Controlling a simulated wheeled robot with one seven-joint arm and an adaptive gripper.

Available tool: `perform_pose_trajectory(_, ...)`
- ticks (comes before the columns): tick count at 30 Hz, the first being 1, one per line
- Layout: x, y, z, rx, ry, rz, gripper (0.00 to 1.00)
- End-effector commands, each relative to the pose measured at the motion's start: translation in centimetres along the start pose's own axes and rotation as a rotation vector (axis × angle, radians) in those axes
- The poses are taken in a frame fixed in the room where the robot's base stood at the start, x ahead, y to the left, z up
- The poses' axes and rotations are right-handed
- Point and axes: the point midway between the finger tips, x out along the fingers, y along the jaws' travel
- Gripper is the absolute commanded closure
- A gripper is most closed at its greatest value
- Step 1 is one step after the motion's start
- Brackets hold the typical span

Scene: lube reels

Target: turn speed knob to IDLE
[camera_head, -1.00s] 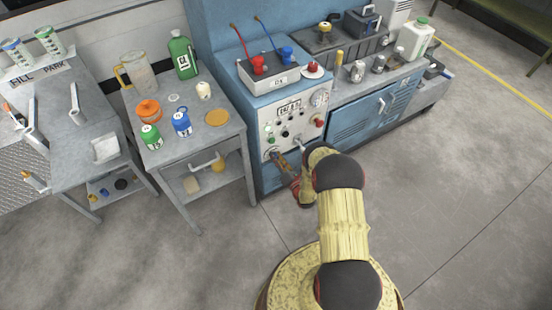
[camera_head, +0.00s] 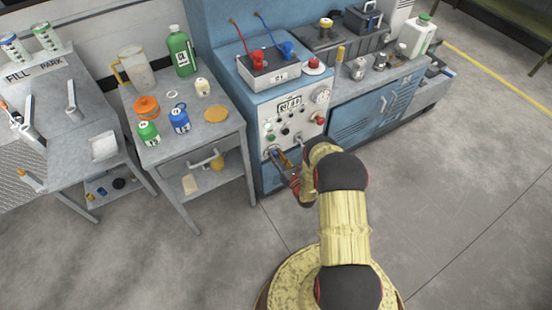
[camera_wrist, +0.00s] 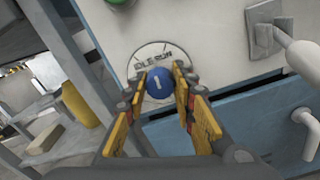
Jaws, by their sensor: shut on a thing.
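The speed knob (camera_wrist: 158,83) is a round blue knob with a short white mark, set in a round dial on the white control panel (camera_wrist: 200,25). The lettering IDLE (camera_wrist: 142,67) and RUN (camera_wrist: 164,57) stands above it. The white mark points up, leaning slightly left in the wrist view. My gripper (camera_wrist: 160,88) has its yellow fingers on both sides of the knob and is shut on it. In the head view my gripper (camera_head: 276,158) is at the panel's lower left, and the knob is mostly hidden there.
A green button (camera_wrist: 119,2) sits above the knob. A grey lever (camera_wrist: 280,38) is to its right. In the head view a red button (camera_head: 319,119) and a gauge (camera_head: 321,96) are on the panel. A grey table (camera_head: 218,135) with bottles stands to the left. Open floor lies right.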

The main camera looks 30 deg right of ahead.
Motion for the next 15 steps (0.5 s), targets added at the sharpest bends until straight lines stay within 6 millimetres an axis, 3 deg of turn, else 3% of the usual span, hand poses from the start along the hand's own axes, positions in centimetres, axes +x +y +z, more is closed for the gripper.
perform_pose_trajectory(15,0.01,0.04,-0.16,-0.435,0.001,-0.001,0.99)
